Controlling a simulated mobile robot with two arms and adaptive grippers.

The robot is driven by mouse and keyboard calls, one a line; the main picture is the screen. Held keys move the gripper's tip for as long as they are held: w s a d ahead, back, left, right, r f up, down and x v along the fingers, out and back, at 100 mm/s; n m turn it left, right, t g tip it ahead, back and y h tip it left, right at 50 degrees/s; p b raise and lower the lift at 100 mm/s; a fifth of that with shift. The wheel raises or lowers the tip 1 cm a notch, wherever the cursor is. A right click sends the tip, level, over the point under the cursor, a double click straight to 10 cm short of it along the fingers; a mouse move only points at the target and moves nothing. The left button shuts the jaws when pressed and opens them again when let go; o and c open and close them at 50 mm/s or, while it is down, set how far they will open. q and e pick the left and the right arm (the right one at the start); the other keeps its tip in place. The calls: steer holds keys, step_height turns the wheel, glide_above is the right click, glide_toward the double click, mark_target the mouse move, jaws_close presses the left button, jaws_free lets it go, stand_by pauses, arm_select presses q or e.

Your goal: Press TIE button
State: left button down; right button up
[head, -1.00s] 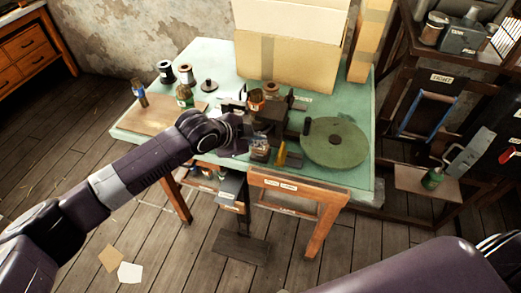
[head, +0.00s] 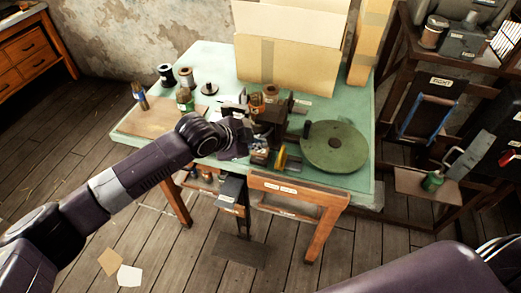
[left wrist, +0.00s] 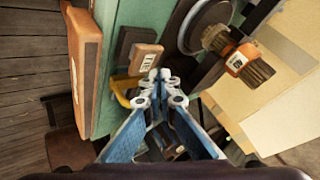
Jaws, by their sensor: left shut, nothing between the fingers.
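My left gripper (head: 243,132) reaches in from the left over the green table, beside the dark press (head: 268,124). In the left wrist view its blue fingers (left wrist: 160,76) are together with nothing between them. Their tips are close to a brown block with a pale label (left wrist: 146,60) and a yellow part (left wrist: 125,86). I cannot tell whether they touch. The label is too small to read, so I cannot tell which part is the TIE button. An orange labelled part (left wrist: 238,62) shows to the right. My right gripper is not in view.
The round green wheel (head: 335,147) lies right of the press. A cardboard box (head: 285,62) stands behind. Spools and a bottle (head: 185,99) stand on the left of the table (head: 212,62). A dark rack (head: 425,100) is at the right. The left floor is mostly clear.

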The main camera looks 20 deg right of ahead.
mark_target(259, 152)
arm_select(q)
steer(key=shift+f, duration=0.15)
steer(key=shift+f, duration=0.25)
stand_by(0.4)
steer(key=shift+f+b, duration=0.6)
steer(key=shift+f, duration=0.4)
stand_by(0.7)
stand_by(0.3)
steer(key=shift+r+p, duration=1.15)
steer(key=shift+r, duration=0.2)
step_height(259, 152, up, 5)
steer(key=p, duration=0.4)
steer(key=shift+r, duration=0.1)
